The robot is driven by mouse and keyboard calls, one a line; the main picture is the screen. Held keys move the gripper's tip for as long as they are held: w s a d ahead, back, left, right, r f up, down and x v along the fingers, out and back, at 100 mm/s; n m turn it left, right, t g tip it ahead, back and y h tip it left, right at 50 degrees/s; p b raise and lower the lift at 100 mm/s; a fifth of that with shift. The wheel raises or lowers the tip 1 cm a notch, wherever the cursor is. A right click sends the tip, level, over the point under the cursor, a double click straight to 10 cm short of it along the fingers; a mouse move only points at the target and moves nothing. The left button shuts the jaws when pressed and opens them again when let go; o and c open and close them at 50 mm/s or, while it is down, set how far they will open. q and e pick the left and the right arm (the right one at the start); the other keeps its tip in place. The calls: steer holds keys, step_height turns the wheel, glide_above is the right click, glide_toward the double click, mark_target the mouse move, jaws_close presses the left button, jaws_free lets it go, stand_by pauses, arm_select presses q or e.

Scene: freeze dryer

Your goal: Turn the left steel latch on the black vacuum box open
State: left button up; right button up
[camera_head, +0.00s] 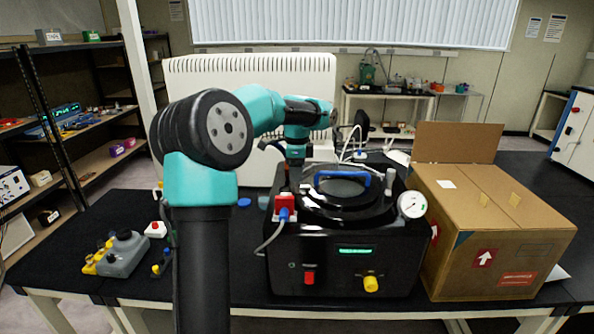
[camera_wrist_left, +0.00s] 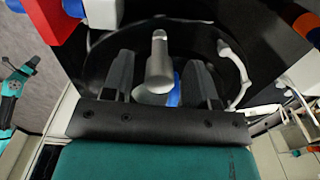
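The black vacuum box (camera_head: 340,265) stands on the bench, with a round black lid and a blue lid handle (camera_head: 342,178). My left gripper (camera_head: 295,162) points down over the box's back left side in the head view. In the left wrist view a steel latch (camera_wrist_left: 159,60), a rounded post, stands between the fingers of my left gripper (camera_wrist_left: 159,82). The fingers are open, with a visible gap on each side of the latch. In the head view this latch is hard to make out near the gripper. Another steel latch (camera_head: 389,181) stands upright on the right side. My right gripper is not in view.
A red valve block (camera_head: 285,206) with a blue plug sits at the box's left corner.

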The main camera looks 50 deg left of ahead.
arm_select(q)
steer(key=c, duration=0.9)
steer(key=shift+n, duration=0.3)
steer(key=n, duration=0.8)
steer(key=shift+d+n, duration=0.1)
steer(key=shift+n, duration=0.2)
steer(key=n, duration=0.4)
steer(key=shift+n, duration=0.3)
steer(key=shift+d+n, duration=0.1)
steer(key=shift+n, duration=2)
